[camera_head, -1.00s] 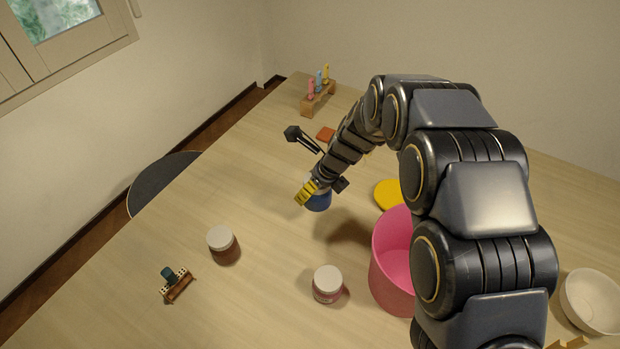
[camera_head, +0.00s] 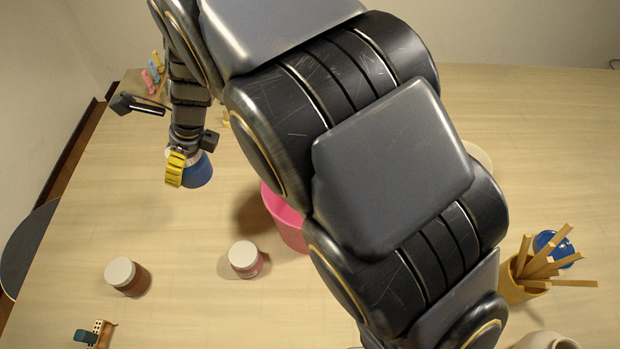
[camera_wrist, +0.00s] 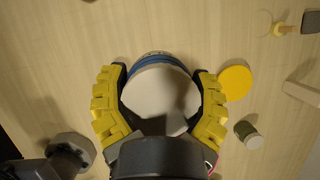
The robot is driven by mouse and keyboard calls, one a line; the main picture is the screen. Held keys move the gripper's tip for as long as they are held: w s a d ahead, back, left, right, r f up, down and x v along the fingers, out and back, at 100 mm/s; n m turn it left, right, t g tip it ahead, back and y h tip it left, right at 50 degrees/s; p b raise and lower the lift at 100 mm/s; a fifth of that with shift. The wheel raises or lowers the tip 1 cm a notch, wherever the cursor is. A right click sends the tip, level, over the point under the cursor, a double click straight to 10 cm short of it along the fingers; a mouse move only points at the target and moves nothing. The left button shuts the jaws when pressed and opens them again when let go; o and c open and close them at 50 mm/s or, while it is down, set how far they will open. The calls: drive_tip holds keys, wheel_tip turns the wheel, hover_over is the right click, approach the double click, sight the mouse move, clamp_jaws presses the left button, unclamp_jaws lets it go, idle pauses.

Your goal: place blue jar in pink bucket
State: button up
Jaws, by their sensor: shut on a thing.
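The blue jar (camera_head: 197,172) with a pale lid is in my gripper (camera_head: 178,168), whose yellow fingers are shut on it. In the wrist view the white lid of the jar (camera_wrist: 158,98) fills the space between the two yellow fingers (camera_wrist: 160,105), with a blue rim showing at the top. Whether the jar is clear of the table is hard to tell. The pink bucket (camera_head: 290,228) stands to the right of the jar in the head view, largely hidden behind my arm. A pink edge of it shows at the lower right in the wrist view (camera_wrist: 212,157).
A pink jar (camera_head: 246,260) and a brown jar (camera_head: 128,278), both white-lidded, stand in front. A wooden holder of sticks (camera_head: 522,282) and a blue item (camera_head: 552,247) are at the right. A yellow disc (camera_wrist: 235,83) lies near the jar. The table between jar and bucket looks clear.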

wheel_tip(320, 180, up, 4)
drive_tip(key=shift+f, duration=0.25)
drive_tip(key=d+m, duration=0.1)
drive_tip(key=d, duration=2)
drive_tip(key=f, duration=2.3)
drive_tip(key=shift+w+a+f, duration=0.1)
drive_tip(key=shift+w+f, duration=0.25)
drive_tip(key=o, duration=1.2)
drive_tip(key=shift+c, duration=0.2)
